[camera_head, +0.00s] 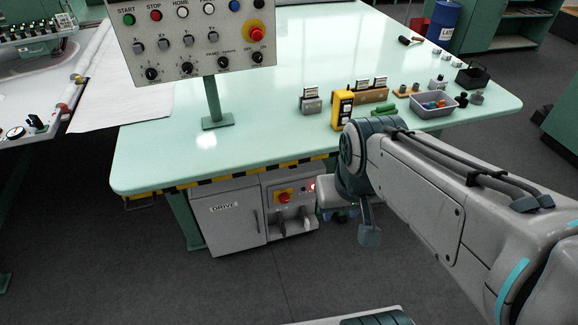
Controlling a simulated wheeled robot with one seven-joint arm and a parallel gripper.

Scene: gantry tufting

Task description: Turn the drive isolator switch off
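The grey drive cabinet (228,226) stands under the front edge of the table and carries a "DRIVE" label. On its right-hand section is a red rotary switch (284,197) on a yellow plate, which looks like the isolator; its exact position is too small to read. A small red lamp (312,187) glows to the right of it. My gripper (368,234) hangs to the right of the cabinet, apart from the switch. Only a dark finger-like part shows below my wrist, so its opening cannot be told.
The pale green table (260,120) has a black-and-yellow striped front edge above the cabinet. Two lever-like parts (293,224) sit below the switch. A control panel (190,42) stands on a post. A yellow device (342,108) and a grey bin (432,105) lie on the table.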

